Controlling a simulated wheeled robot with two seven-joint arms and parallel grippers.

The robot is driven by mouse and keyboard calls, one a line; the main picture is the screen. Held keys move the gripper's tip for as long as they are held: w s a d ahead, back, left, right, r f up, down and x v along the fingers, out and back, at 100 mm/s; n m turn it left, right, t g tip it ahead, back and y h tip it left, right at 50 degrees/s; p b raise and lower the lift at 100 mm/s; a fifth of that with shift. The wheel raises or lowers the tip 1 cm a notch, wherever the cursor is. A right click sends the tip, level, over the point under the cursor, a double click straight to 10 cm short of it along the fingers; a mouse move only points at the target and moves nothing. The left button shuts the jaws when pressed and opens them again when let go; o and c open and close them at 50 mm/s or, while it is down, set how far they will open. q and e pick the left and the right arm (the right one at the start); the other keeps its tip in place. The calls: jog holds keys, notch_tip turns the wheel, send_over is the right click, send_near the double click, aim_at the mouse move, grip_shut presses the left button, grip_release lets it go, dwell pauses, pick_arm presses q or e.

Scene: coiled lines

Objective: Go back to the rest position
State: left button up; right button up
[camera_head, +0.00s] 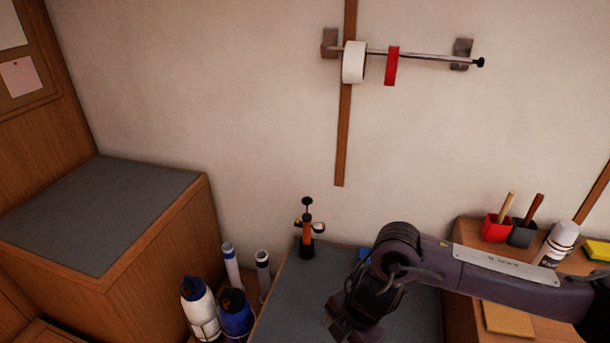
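My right arm reaches in from the right side of the head view. Its gripper (342,322) hangs low over a grey-topped surface (285,305), pointing down and to the left. The fingertips are dark and partly cut off at the bottom edge, so I cannot tell whether they are open or shut, and I see nothing held. My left arm and gripper are not in view.
A wall rod (425,57) carries a white roll (353,62) and a red roll (391,66). An orange-black pump (307,235) stands left of my gripper. Bottles (199,305) stand lower left. A wooden counter (466,234) with red and grey cups is at right.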

jog(key=s+a+r+t+y, duration=0.1)
jog(key=s+a+y, duration=0.1)
jog(key=a, duration=0.5)
jog(key=s+a+r+t+y, duration=0.1)
jog(key=s+a+r+y, duration=0.15)
jog(key=a, duration=0.35)
jog(key=w+a+r+m+t+y, duration=0.1)
jog(key=a+r+m+t+y, duration=0.15)
jog(key=a+r+m, duration=0.3)
jog(key=w+d+m+t+h, duration=0.25)
jog(key=d+m+h, duration=0.25)
jog(key=d+m, duration=0.7)
jog(key=s+d+f+m+g+h, duration=0.25)
jog(key=s+d+f, duration=0.2)
jog(key=d, duration=0.45)
jog(key=s+d+f+m+g+h, duration=0.2)
jog(key=s+d+f+m, duration=0.15)
jog(key=s+d, duration=0.45)
notch_tip(320, 180, down, 28)
jog(key=d+g, duration=0.1)
jog(key=d, duration=0.1)
jog(key=s+d+f+g, duration=0.1)
jog(key=s+d+f, duration=0.2)
jog(key=s+f, duration=1.6)
jog(key=shift+s+f+n, duration=0.35)
jog(key=shift+f+n, duration=0.1)
jog(key=shift+f, duration=0.15)
jog(key=shift+d, duration=0.1)
